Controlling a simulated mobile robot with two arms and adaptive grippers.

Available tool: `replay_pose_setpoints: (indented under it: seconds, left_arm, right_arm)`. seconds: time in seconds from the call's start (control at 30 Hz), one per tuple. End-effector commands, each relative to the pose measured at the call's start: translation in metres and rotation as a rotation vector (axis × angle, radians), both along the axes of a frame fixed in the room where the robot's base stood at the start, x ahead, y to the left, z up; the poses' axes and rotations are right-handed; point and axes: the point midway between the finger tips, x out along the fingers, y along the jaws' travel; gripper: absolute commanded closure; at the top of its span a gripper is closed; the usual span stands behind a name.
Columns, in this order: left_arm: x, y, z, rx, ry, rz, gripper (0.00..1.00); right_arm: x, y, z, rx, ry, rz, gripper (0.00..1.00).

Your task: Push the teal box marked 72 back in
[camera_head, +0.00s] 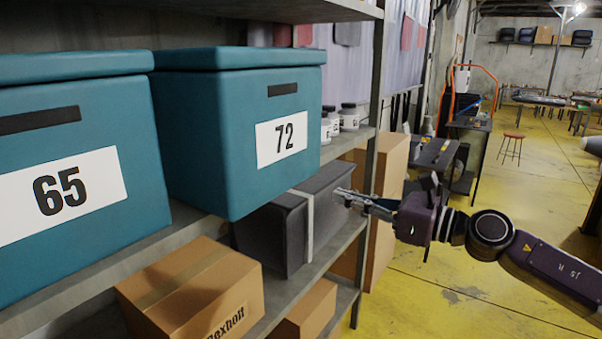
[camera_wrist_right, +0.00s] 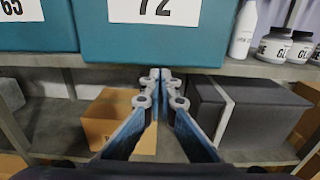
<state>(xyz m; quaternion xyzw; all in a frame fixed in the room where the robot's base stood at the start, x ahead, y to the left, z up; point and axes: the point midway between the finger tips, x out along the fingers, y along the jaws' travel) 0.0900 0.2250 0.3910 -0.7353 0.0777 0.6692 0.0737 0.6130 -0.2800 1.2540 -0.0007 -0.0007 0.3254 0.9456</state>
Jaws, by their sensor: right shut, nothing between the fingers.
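The teal box marked 72 (camera_head: 240,150) sits on the upper shelf in the head view, its front sticking out past the shelf edge. In the right wrist view its lower front (camera_wrist_right: 150,38) fills the top middle. My right gripper (camera_head: 340,194) is shut and empty, to the right of the box and lower than its label. In the wrist view the closed fingertips (camera_wrist_right: 160,76) point toward the box's lower edge; I cannot tell whether they touch it. My left gripper is not in view.
The teal box marked 65 (camera_head: 130,240) stands left of box 72. White jars (camera_head: 348,117) stand to its right on the shelf. A dark grey case (camera_head: 285,232) and a cardboard box (camera_head: 190,290) lie on the shelf below.

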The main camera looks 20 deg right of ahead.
Motion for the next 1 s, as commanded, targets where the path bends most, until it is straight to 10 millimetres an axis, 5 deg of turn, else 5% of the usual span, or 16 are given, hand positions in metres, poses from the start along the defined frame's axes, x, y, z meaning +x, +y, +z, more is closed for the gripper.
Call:
replay_pose_setpoints:
  seconds: [0.5,1.0]
  left_arm:
    - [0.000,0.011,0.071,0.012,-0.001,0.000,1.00]
    - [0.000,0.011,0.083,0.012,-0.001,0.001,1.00]
  right_arm:
    - [0.065,0.052,0.006,0.005,0.000,0.001,1.00]
    - [0.087,0.068,-0.001,0.000,0.001,0.000,1.00]
